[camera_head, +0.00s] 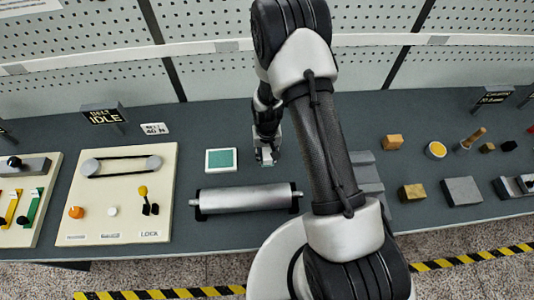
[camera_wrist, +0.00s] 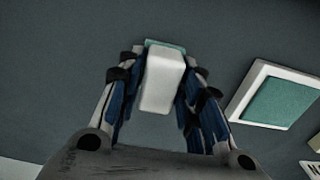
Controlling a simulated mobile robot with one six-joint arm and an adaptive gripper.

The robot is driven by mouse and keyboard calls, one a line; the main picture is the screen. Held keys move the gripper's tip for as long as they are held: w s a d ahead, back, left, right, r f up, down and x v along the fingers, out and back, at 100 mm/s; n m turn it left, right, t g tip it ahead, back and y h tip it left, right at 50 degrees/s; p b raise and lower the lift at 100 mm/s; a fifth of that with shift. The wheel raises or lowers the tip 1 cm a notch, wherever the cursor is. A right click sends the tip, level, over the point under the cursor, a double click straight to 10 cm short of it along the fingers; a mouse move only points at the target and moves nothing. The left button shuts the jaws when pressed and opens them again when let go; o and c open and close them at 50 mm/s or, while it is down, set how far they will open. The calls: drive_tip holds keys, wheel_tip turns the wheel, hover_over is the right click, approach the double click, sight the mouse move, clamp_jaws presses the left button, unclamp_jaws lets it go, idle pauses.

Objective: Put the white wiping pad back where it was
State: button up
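My gripper (camera_wrist: 158,85) has its fingers on both sides of the white wiping pad (camera_wrist: 162,80), a white block with a teal strip at its far end. The gripper is shut on it. In the head view my gripper (camera_head: 266,157) is over the dark bench, just right of a white-framed square with a teal middle (camera_head: 221,160). In the wrist view this teal square (camera_wrist: 280,97) lies right of the pad, apart from it. The pad is hard to make out in the head view. I cannot tell its height above the bench.
A silver roller (camera_head: 245,198) lies on a cradle in front of my gripper. A cream panel (camera_head: 125,215) with a belt and knobs stands left. Several blocks, including a grey one (camera_head: 461,191), sit right. A small label card (camera_head: 154,129) lies behind left.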

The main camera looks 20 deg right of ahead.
drive_tip(key=shift+o, duration=1.1)
